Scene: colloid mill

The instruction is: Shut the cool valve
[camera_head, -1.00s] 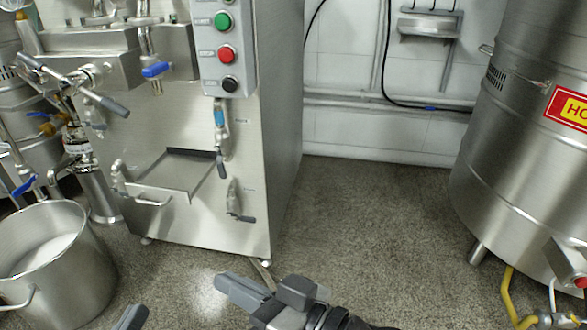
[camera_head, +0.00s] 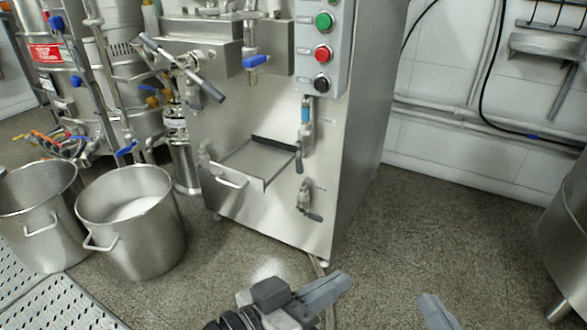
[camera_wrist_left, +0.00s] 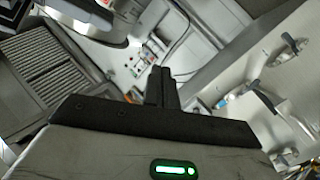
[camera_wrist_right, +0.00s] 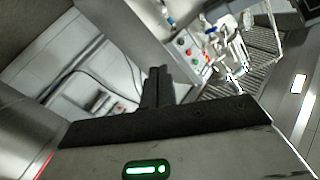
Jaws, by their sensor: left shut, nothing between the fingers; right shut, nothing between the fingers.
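The steel machine (camera_head: 270,210) carries several small valves on its front; their labels are too small to read, so I cannot tell which is the cool valve. One upper valve (camera_head: 306,125) has a blue band and a dark lever hanging down. A lower valve (camera_head: 305,203) has a dark lever pointing right and slightly down. A blue-handled valve (camera_head: 256,61) sits higher. My left gripper (camera_head: 335,286) is shut and empty, in front of and below the machine; its fingers show in the left wrist view (camera_wrist_left: 162,85). My right gripper (camera_head: 435,310) is shut and empty at the bottom edge.
Two steel pots (camera_head: 134,225) (camera_head: 37,215) stand on the floor at the left. A tray with a handle (camera_head: 256,160) juts from the machine front. A steel vessel (camera_head: 572,240) stands at the right edge. The floor right of the machine is clear.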

